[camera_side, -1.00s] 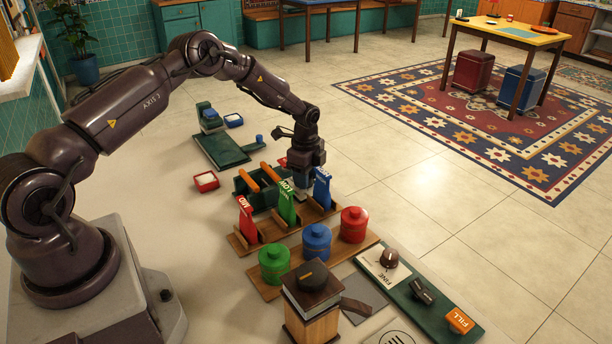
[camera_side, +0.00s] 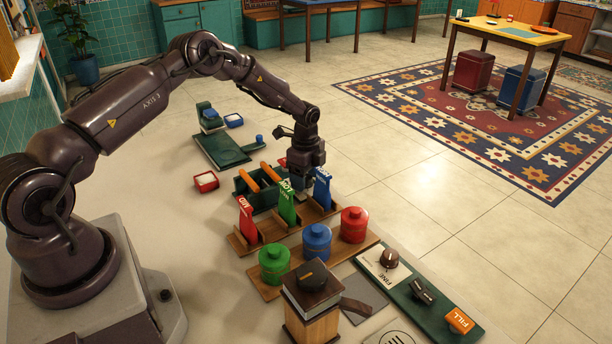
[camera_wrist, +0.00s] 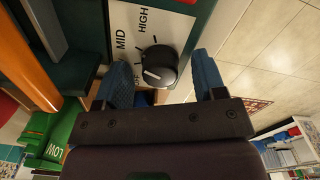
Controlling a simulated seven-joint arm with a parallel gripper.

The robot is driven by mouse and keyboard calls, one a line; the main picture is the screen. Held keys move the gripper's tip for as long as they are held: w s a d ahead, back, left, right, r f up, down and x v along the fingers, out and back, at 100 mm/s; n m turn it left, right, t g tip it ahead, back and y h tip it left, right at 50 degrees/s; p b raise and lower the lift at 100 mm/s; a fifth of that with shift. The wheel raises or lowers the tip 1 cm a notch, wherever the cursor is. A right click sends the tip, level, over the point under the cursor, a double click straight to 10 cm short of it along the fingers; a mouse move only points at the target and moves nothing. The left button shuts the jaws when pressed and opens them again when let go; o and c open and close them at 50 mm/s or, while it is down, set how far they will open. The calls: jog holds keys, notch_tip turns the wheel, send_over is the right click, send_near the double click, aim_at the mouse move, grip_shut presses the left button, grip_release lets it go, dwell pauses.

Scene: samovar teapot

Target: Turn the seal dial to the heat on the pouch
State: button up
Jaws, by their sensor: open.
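The seal dial (camera_wrist: 160,66) is a dark round knob with a white mark, on a pale plate printed MID and HIGH. The mark points to the lower left, toward a label partly hidden by my finger. My gripper (camera_wrist: 163,76) is open, with one blue finger on each side of the dial; I cannot tell whether they touch it. In the side view my gripper (camera_side: 303,180) is low beside the sealer (camera_side: 262,186) with orange bars and hides the dial. Standing pouches or cards are red MID (camera_side: 246,220), green LOW (camera_side: 287,203) and blue (camera_side: 322,188).
Green (camera_side: 274,264), blue (camera_side: 317,241) and red (camera_side: 353,224) canisters stand in front of the cards. A wooden box with a dark knob (camera_side: 312,275) is nearer. A dark green panel (camera_side: 408,291) has another knob marked FINE. A red tray (camera_side: 206,181) lies left.

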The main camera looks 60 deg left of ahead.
notch_tip(320, 180, up, 13)
dwell(0.4)
